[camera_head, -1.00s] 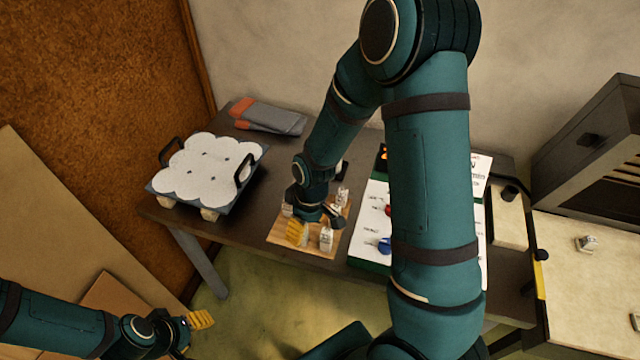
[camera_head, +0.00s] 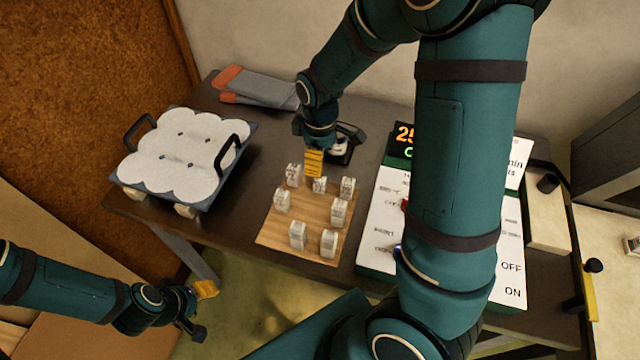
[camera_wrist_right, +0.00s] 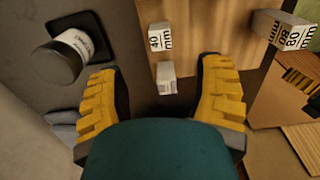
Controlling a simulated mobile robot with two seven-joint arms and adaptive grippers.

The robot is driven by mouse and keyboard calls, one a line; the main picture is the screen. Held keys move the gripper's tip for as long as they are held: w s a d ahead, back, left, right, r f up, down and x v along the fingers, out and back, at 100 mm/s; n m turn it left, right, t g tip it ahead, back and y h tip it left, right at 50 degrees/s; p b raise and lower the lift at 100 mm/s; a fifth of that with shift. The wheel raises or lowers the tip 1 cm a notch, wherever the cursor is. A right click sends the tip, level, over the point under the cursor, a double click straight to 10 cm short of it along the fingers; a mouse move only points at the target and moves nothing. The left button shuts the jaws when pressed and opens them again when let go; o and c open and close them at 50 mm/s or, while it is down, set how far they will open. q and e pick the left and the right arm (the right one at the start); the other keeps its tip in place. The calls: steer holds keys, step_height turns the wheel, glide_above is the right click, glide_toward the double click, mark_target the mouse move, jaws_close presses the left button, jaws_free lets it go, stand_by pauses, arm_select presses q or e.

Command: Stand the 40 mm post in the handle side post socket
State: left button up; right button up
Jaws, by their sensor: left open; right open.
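A white block marked 40 mm (camera_wrist_right: 160,38) stands on the wooden board near its edge in the right wrist view, above the gap between my fingers. A second white block (camera_wrist_right: 166,78), its label unreadable, is closer to that gap. My right gripper (camera_wrist_right: 163,100) is open and empty; in the head view its yellow fingers (camera_head: 314,163) are over the board's back edge. My left gripper (camera_head: 198,310) is open and low at the left, away from the table. A handled tray (camera_head: 125,180) holds a white scalloped panel (camera_head: 185,155) with small dark spots; I cannot tell which is the handle side socket.
The wooden board (camera_head: 310,215) carries several white labelled blocks, one marked 80 mm (camera_wrist_right: 285,30). A black stand with a jar (camera_head: 343,145) is behind it. A control panel (camera_head: 376,220) is right; grey-orange gloves (camera_head: 255,88) lie at the back. Dark table (camera_head: 240,195) is clear between tray and board.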

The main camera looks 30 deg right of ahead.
mark_target(320, 180)
step_height(320, 180, down, 9)
steer(key=shift+b, duration=0.7)
steer(key=shift+s, duration=0.1)
jaws_close()
